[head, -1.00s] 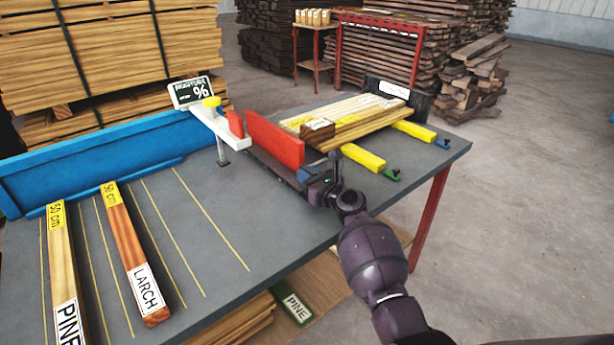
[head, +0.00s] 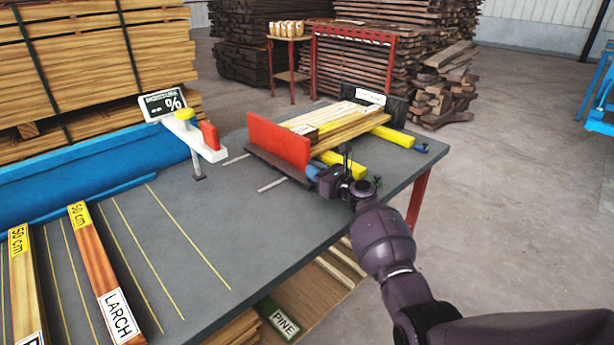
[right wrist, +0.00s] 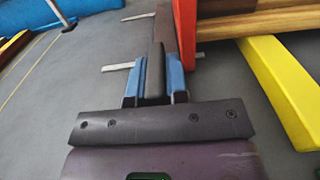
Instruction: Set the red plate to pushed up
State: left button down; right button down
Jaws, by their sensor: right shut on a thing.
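The red plate (head: 280,143) stands upright on a dark base on the grey table, at the ends of the stacked boards (head: 350,122). In the right wrist view the red plate (right wrist: 186,38) appears to be against the board ends or very close to them. My right gripper (head: 314,172) is at the near end of the plate's base. In the right wrist view its blue fingers (right wrist: 157,80) are shut on a dark bar (right wrist: 157,72) that runs along the base beside the plate. My left gripper is not in view.
Two yellow supports (head: 396,136) lie under the boards. A LARCH board (head: 98,265) lies at left. Light slots (head: 272,184) show in the table left of the plate.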

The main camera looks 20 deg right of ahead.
jog(key=c, duration=1.1)
grip_release()
jog(key=shift+s, duration=0.1)
jog(key=shift+s+d, duration=0.15)
jog(key=shift+s, duration=0.05)
jog(key=v, duration=0.1)
jog(key=p+v, duration=0.1)
jog(key=v, duration=0.1)
jog(key=p+v, duration=0.1)
jog(key=v, duration=0.1)
jog(key=shift+r, duration=0.3)
jog(key=v, duration=0.3)
jog(key=shift+s+d+f+p, duration=0.1)
jog(key=shift+s+d+p, duration=0.05)
jog(key=shift+s+p, duration=0.2)
jog(key=shift+s+d+f, duration=0.15)
jog(key=shift+s+d, duration=0.05)
jog(key=shift+s, duration=0.5)
